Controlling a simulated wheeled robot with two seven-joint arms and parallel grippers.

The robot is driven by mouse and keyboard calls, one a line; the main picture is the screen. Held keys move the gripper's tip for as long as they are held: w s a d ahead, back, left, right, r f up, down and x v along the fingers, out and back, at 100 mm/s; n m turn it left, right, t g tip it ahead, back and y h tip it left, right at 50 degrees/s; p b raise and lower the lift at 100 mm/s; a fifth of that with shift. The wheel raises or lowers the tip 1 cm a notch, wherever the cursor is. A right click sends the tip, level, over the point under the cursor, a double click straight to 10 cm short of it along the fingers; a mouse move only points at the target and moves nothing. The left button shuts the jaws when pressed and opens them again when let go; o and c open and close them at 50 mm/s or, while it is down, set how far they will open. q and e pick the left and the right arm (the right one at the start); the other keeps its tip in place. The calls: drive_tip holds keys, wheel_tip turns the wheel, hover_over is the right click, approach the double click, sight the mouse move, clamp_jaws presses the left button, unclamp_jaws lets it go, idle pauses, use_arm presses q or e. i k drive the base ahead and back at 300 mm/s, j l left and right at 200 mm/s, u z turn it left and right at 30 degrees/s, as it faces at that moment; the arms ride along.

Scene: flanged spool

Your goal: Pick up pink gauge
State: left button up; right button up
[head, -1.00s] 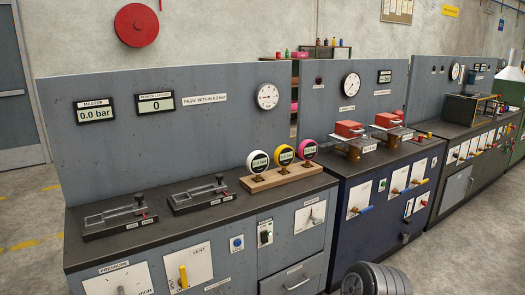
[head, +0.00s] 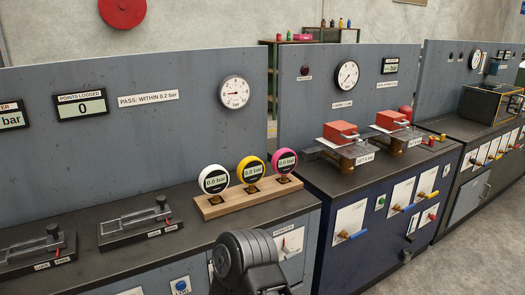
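The pink gauge (head: 285,162) is a round dial with a pink rim and a digital face. It stands upright at the right end of a wooden rack (head: 257,197) on the grey bench. A yellow gauge (head: 251,168) and a white gauge (head: 214,179) stand to its left in the same rack. Neither of my grippers shows in the head view. A dark, rounded part of my own arm shows at the bottom middle, in front of the bench and apart from the gauges.
Two black fixtures with levers (head: 138,227) lie on the bench left of the rack. A blue bench (head: 340,180) with red-topped devices (head: 341,134) adjoins on the right. A grey back panel (head: 150,140) rises behind. The benchtop before the rack is narrow but clear.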

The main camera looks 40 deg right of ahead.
sight(284, 161)
drive_tip(key=i+l, duration=0.1)
drive_tip(key=l, duration=0.45)
drive_tip(key=i+l, duration=0.1)
drive_tip(key=l, duration=0.45)
drive_tip(key=i+l+u, duration=0.1)
drive_tip(key=l, duration=0.45)
drive_tip(key=i+l, duration=0.1)
drive_tip(key=l, duration=0.45)
drive_tip(key=i+l, duration=0.1)
drive_tip(key=l, duration=0.45)
drive_tip(key=u, duration=0.05)
